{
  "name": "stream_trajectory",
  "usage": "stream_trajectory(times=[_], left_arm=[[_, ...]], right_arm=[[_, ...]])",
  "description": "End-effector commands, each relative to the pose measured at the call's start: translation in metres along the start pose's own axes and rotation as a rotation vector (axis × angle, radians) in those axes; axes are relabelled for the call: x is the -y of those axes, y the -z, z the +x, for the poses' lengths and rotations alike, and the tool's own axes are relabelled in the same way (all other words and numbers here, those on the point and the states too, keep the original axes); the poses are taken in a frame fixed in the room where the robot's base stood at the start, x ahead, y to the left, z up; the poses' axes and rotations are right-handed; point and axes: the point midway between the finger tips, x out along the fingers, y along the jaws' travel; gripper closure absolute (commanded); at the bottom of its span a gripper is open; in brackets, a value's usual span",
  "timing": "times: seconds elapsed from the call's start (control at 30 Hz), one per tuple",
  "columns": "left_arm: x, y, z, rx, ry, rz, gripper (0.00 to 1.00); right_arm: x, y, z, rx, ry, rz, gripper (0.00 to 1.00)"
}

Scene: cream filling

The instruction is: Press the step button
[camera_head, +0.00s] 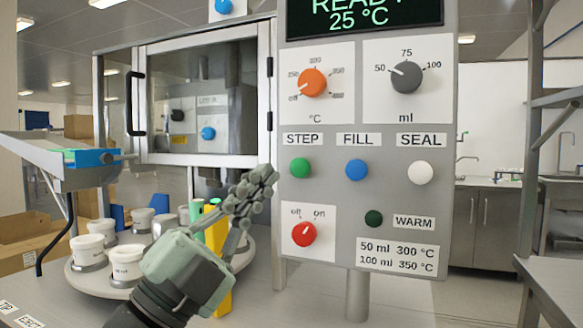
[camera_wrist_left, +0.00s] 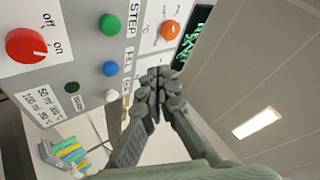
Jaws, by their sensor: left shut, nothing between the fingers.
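The green step button (camera_head: 300,168) is on the grey control panel (camera_head: 330,228), under the STEP label and left of the blue fill button (camera_head: 357,170). My left gripper (camera_head: 266,176) is shut and empty, a little left of the step button in the head view, with its fingers pointing up and right. In the left wrist view the green button (camera_wrist_left: 110,24) is up and left of the shut fingertips (camera_wrist_left: 159,78). The gripper appears apart from the button. My right gripper is not in view.
The panel also holds a white seal button (camera_head: 420,172), a red on/off knob (camera_head: 303,234), an orange temperature knob (camera_head: 312,82) and a grey volume knob (camera_head: 406,76). A turntable (camera_head: 88,283) with several white cups stands left. The display reads READY, 25 °C.

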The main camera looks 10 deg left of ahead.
Motion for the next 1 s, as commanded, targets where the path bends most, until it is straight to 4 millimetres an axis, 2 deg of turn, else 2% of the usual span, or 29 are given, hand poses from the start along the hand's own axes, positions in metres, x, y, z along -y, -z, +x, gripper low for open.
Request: stream_trajectory(times=[0.37,0.83,1.0], left_arm=[[-0.002,-0.003,0.004,0.0,0.002,0.0,1.0],[-0.033,-0.034,0.045,0.001,0.002,0.0,1.0],[-0.041,-0.042,0.056,0.001,0.002,0.0,1.0]], right_arm=[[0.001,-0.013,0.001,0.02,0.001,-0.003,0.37],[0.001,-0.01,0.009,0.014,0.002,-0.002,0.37],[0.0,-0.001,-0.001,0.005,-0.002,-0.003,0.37]])
